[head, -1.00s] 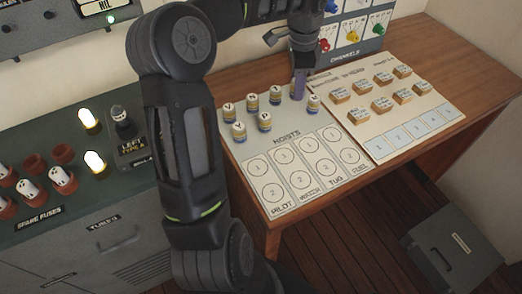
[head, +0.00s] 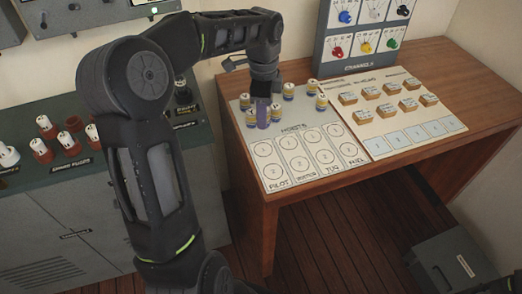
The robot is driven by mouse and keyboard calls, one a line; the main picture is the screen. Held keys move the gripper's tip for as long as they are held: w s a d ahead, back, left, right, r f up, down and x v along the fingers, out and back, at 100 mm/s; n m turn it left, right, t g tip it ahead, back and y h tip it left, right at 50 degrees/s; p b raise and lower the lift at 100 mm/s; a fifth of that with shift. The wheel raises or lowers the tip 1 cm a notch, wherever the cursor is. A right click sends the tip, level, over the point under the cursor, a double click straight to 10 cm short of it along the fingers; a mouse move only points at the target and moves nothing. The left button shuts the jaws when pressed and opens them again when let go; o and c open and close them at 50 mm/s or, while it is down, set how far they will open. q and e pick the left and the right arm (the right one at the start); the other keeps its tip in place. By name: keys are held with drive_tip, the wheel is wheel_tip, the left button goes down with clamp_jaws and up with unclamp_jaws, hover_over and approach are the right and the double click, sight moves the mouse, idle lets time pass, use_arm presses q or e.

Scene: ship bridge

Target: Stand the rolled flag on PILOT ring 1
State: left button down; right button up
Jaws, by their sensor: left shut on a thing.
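My left gripper (head: 264,88) is shut on a slim purple upright roll (head: 263,116), which I take to be the rolled flag. The roll hangs among the standing flags, just behind the PILOT column. PILOT ring 1 (head: 264,149) is the rear printed circle in the leftmost column of the white HOISTS board (head: 287,187). The ring looks empty and lies a little in front of the roll's lower end. I cannot tell whether the roll touches the board. My right gripper is not in view.
Several banded blue-and-cream flags, such as one at the right (head: 321,102), stand on the rear of the board close around the roll. A second board with tan blocks (head: 388,110) lies to the right. A channel panel (head: 365,35) stands behind. The printed rings are clear.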

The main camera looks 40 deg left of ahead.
use_arm(q)
drive_tip(key=shift+f+p, duration=0.45)
drive_tip(key=shift+f, duration=2.7)
drive_tip(key=shift+f+p, duration=0.3)
drive_tip(key=shift+f, duration=1.55)
drive_tip(key=shift+f, duration=0.2)
drive_tip(key=c, duration=1)
unclamp_jaws()
drive_tip(key=shift+r, duration=0.15)
wheel_tip(320, 180, up, 12)
drive_tip(key=shift+r+b, duration=0.1)
drive_tip(key=shift+b, duration=0.5)
